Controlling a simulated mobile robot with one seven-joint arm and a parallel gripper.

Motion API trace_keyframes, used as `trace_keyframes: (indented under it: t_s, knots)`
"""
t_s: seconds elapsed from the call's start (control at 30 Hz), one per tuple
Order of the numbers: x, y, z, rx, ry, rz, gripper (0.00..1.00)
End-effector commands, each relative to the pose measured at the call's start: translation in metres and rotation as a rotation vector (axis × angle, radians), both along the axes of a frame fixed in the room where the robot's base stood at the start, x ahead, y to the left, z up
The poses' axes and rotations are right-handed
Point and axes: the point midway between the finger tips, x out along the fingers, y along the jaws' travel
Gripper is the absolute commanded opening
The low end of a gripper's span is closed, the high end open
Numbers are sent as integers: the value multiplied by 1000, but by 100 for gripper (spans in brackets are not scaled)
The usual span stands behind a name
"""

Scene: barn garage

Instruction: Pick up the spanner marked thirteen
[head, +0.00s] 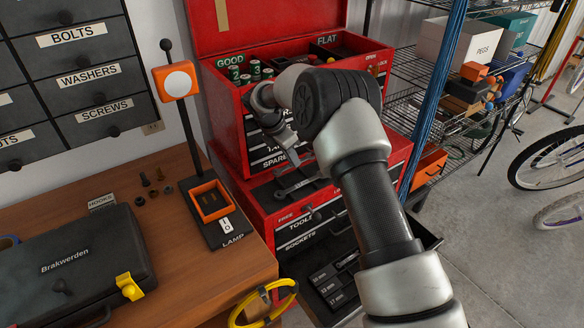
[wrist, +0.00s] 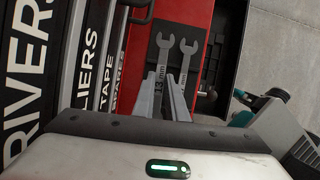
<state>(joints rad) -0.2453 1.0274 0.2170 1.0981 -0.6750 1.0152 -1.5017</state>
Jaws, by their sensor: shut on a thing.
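Two grey open-ended spanners lie side by side on a dark ledge of the red tool chest, below its drawers. The wrist view shows the left one, the spanner marked thirteen (wrist: 163,48), with its "13 mm" label, and the other spanner (wrist: 187,50) close to its right. In the head view the spanners (head: 298,187) show below my gripper (head: 292,158). My gripper (wrist: 166,95) reaches down, its fingers shut on the spanner marked thirteen. The lower handles are hidden behind my gripper.
The red tool chest (head: 235,140) rises close behind with labelled drawers. A lower drawer (head: 325,285) stands open below. A lamp (head: 208,205) stands on the wooden bench (head: 170,240) at left. Wire shelving (head: 425,70) stands at right.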

Motion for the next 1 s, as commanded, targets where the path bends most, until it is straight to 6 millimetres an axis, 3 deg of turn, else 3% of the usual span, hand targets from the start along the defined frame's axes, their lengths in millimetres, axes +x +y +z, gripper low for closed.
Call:
trace_keyframes:
  t_s: [0.6, 0.8, 1.0]
  knots:
    - [1, 0, 167, 1, -5, 0, 0]
    - [0, 0, 207, 1, -3, 0, 0]
    - [0, 0, 227, 0, -1, 1, 0]
